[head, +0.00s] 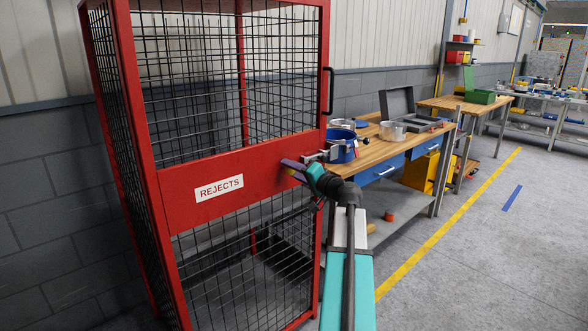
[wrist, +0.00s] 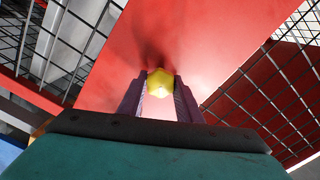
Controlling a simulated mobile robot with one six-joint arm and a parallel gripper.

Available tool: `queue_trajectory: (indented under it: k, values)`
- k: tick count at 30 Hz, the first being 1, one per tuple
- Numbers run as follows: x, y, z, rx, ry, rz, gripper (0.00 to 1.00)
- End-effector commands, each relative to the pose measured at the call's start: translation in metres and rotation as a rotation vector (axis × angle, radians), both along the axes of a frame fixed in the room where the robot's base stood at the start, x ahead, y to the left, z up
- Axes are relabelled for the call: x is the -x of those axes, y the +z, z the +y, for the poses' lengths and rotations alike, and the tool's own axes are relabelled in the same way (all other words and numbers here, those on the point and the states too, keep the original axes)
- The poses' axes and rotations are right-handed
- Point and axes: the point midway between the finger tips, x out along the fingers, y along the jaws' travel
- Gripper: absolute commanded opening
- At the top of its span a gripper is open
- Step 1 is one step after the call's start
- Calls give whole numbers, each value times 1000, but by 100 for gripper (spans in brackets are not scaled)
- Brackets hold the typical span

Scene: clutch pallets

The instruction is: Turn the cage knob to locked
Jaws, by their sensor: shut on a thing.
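The red cage (head: 240,175) with dark wire mesh stands at the left and bears a white REJECTS label (head: 219,187) on its middle band. The yellow cage knob (wrist: 161,80) shows in the wrist view between my fingertips, against the red band. My gripper (head: 290,166) is at the right part of that band, its purple fingers shut on the knob. In the head view the knob is hidden by my gripper. Which way the knob points, and any lock marks, I cannot tell.
A wooden workbench (head: 379,156) with a blue pot (head: 341,148) stands close behind. The grey floor (head: 480,260) at the right is clear.

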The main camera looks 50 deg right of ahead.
Motion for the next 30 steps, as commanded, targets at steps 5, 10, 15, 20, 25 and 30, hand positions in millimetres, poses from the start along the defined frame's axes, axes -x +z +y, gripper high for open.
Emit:
queue_trajectory:
  k: [5,10,15,20,25,30]
  values:
    - [0,0,0,-169,0,-11,9]
    - [1,0,0,-330,1,-22,9]
    - [1,0,0,-482,0,-32,9]
    - [1,-1,0,-601,1,-41,9]
    - [1,-2,-1,-685,1,-47,9]
    - [1,-3,-1,-729,1,-50,9]
